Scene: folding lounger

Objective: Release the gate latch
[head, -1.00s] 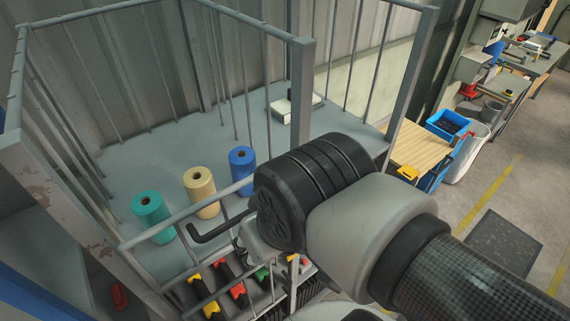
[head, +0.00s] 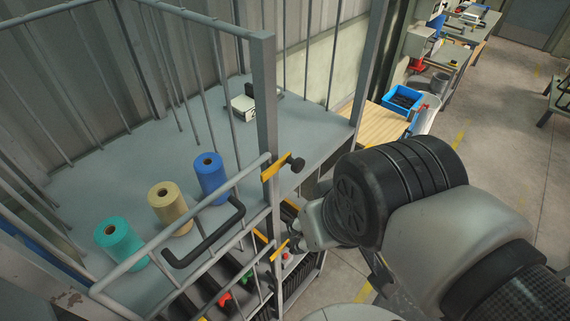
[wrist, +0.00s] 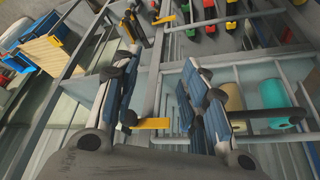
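The gate (head: 140,262) is a grey barred panel with a black handle (head: 205,235), at the front of the caged shelf. A yellow latch bar (head: 275,168) with a black knob (head: 297,164) sits on the post at its right end. A second yellow bar (head: 279,250) shows lower on the post. My gripper (head: 306,228) is right of the post, below the upper knob. In the wrist view my gripper (wrist: 158,60) is open, with a yellow latch bar (wrist: 152,123) appearing between its fingers. Contact cannot be told.
Teal (head: 118,243), cream (head: 170,207) and blue (head: 210,178) spools stand on the shelf behind the gate. A grey post (head: 265,110) rises beside the latch. A wooden bench (head: 378,126) with a blue bin (head: 402,99) is behind. Open floor lies to the right.

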